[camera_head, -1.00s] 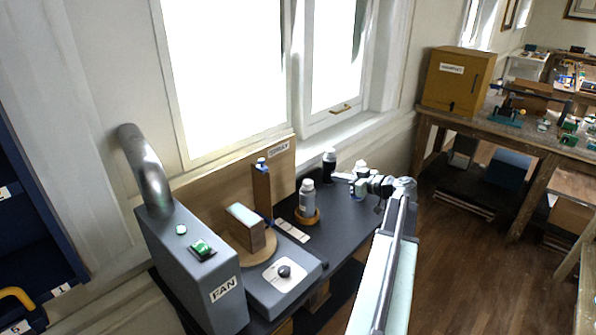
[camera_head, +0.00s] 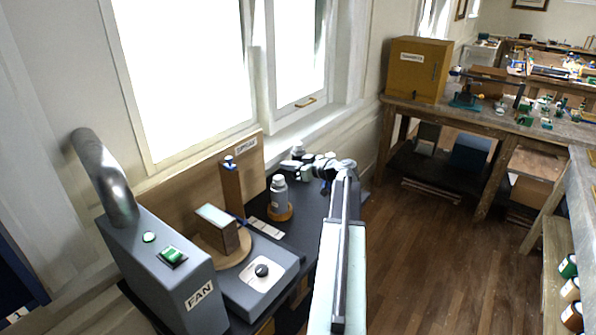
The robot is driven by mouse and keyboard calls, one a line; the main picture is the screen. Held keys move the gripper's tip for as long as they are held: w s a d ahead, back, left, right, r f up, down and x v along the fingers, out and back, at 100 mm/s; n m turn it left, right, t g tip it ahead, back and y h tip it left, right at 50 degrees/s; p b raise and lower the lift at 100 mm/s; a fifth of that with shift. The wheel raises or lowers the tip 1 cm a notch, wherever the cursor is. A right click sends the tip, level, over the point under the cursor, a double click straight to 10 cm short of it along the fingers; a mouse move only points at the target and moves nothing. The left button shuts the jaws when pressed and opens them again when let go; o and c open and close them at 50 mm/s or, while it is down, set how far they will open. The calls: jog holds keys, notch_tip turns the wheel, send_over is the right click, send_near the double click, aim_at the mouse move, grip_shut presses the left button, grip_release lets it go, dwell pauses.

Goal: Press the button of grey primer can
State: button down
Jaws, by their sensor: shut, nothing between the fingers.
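The grey primer can (camera_head: 279,196), a grey cylinder with a paler top, stands upright in a round orange-brown holder (camera_head: 280,213) on the dark bench top. My gripper (camera_head: 288,164) is at the end of my outstretched arm, shut and empty. In the picture its tip lies just above and slightly right of the can's top. I see a gap between them, but I cannot tell the depth. The button on the can is too small to make out clearly.
Behind my gripper a second can (camera_head: 298,149) is mostly hidden. Left of the grey can are a wooden post (camera_head: 232,188), a block on a turntable (camera_head: 216,228) and the grey FAN box (camera_head: 163,270). The window wall is behind. Open floor lies to the right.

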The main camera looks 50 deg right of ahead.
aim_at(278, 179)
jog(key=w+f+b, duration=0.1)
jog(key=f, duration=0.1)
jog(key=w+f+b, duration=0.1)
jog(key=b, duration=0.1)
jog(key=shift+w+a+f, duration=0.1)
jog(key=shift+f, duration=0.3)
jog(key=shift+f+b, duration=0.4)
jog(key=shift+b, duration=0.2)
